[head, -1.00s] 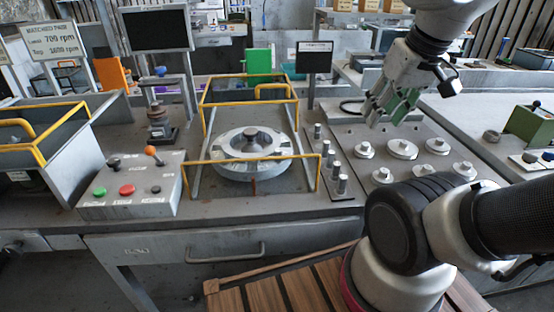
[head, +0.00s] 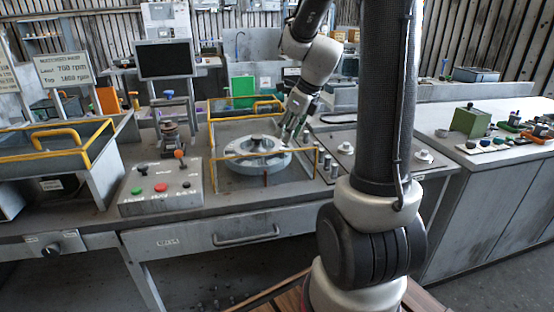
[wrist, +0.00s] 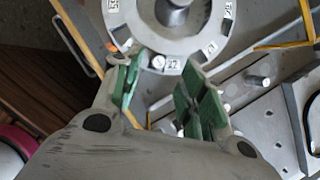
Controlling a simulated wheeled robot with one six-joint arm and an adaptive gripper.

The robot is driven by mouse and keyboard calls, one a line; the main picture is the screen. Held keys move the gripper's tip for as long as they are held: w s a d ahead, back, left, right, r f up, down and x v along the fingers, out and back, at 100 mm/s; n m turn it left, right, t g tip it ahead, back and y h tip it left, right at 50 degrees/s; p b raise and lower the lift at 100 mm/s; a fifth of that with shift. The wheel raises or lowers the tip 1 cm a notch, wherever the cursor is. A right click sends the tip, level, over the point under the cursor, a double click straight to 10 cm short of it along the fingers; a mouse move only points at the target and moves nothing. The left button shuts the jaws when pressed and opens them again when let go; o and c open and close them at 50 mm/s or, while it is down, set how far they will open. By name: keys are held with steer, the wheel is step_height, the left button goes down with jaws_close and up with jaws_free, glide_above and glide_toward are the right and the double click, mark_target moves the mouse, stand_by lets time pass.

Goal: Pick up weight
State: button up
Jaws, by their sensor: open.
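My gripper (head: 294,124) is at the right rim of the round grey rotor (head: 242,163) on the bench. In the wrist view my gripper (wrist: 166,64) is open, with green pads, and nothing is clamped between them. A small pale round piece (wrist: 158,62) shows between the fingertips, at the rim of the rotor (wrist: 222,30), beside a number label. I cannot tell whether the fingers touch it. Small metal cylinders (head: 327,164) stand in a row right of the rotor; one cylinder (wrist: 258,81) shows in the wrist view. Which piece is the weight is unclear.
A yellow-railed frame (head: 317,160) surrounds the rotor. A control box (head: 160,188) with buttons and an orange-knobbed lever stands left. Round knobbed discs (head: 346,148) lie on the plate at right, partly hidden by my arm. A monitor (head: 165,60) stands behind.

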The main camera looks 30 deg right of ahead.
mark_target(282, 148)
steer(key=x, duration=0.5)
steer(key=shift+s+f, duration=0.1)
steer(key=shift+f, duration=0.4)
jaws_close()
